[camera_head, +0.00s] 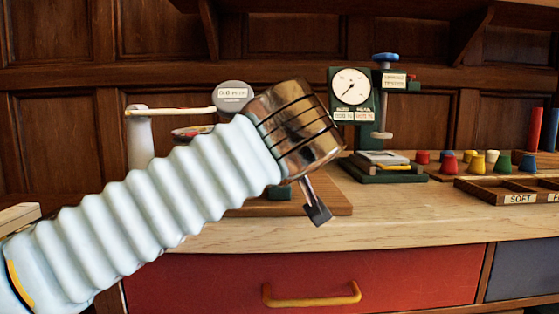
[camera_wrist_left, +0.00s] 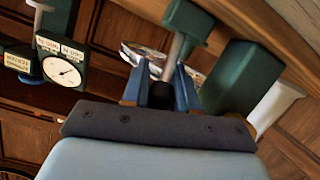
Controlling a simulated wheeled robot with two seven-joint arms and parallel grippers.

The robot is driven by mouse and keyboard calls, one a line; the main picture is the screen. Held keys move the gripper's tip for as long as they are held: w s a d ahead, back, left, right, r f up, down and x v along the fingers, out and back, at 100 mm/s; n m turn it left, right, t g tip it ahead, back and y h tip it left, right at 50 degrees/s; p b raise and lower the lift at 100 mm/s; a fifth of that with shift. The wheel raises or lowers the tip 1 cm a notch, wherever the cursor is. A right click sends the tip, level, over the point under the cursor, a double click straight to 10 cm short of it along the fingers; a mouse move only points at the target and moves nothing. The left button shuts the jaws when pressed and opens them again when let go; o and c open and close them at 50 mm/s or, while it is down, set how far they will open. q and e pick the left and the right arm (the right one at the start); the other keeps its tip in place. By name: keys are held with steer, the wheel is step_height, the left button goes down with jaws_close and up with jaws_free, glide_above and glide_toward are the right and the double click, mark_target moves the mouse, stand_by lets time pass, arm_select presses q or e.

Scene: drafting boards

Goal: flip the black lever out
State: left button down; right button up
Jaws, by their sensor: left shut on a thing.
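In the left wrist view, my left gripper (camera_wrist_left: 160,84) has its two blue fingers closed around a small black piece, which looks like the black lever (camera_wrist_left: 160,96). A grey rod (camera_wrist_left: 172,55) rises behind it towards a dark green block (camera_wrist_left: 188,18). A larger green block (camera_wrist_left: 236,78) stands close to the right finger. My right gripper is in neither view.
A green dial gauge stand (camera_head: 351,93) stands right of my wrist. Several coloured pegs (camera_head: 470,162) and a wooden tray (camera_head: 508,190) marked SOFT are farther right. A round grey sign (camera_head: 232,95) stands behind my arm. The bench front has a red drawer (camera_head: 400,278).

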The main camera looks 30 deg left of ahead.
arm_select(q)
steer(key=c, duration=0.9)
jaws_free()
steer(key=p+v, duration=0.2)
steer(key=v, duration=1.1)
steer(key=shift+s+d, duration=0.3)
